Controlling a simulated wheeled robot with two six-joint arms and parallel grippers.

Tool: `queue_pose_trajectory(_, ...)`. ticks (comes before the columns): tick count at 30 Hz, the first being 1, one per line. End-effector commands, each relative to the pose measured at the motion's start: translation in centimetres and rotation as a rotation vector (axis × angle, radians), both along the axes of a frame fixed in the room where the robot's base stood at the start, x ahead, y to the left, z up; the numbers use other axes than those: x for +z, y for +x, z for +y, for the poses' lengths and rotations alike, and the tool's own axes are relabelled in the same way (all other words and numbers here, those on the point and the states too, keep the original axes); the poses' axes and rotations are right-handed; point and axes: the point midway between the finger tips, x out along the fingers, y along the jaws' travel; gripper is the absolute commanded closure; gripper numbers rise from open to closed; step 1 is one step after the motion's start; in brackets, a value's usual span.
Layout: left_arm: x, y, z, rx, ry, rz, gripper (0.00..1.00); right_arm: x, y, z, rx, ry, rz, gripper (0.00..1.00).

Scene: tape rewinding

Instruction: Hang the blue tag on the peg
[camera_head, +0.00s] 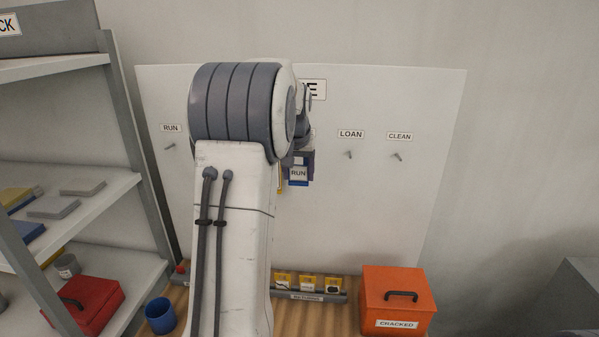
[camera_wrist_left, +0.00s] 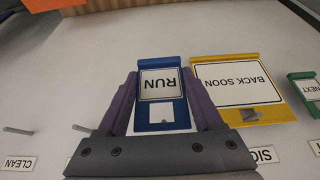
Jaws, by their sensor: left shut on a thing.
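My left gripper (camera_head: 301,160) is shut on the blue tag (camera_head: 298,182), which reads RUN, and holds it in front of the white board. The left wrist view shows the blue tag (camera_wrist_left: 162,115) upside down between the two fingers of the gripper (camera_wrist_left: 160,80). The peg under the RUN label (camera_head: 170,147) is bare, far to the left of the tag. The LOAN peg (camera_head: 348,154) and CLEAN peg (camera_head: 397,156) are bare, to its right. My left arm hides the board's middle. My right gripper is out of view.
A yellow BACK SOON tag (camera_wrist_left: 240,85) hangs on a peg beside the gripper, and a green NEXT tag (camera_wrist_left: 307,88) is beyond it. Below stand an orange box (camera_head: 398,298), a rack (camera_head: 305,296) and a blue cup (camera_head: 160,314). Shelves (camera_head: 85,215) stand left.

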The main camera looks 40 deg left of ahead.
Motion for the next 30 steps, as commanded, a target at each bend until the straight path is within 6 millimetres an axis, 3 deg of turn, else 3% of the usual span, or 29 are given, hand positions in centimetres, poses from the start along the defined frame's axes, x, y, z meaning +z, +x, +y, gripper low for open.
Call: queue_pose_trajectory(30, -0.3, 5.3, 3.1, -0.001, 0.000, 0.000, 0.84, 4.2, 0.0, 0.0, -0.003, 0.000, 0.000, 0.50)
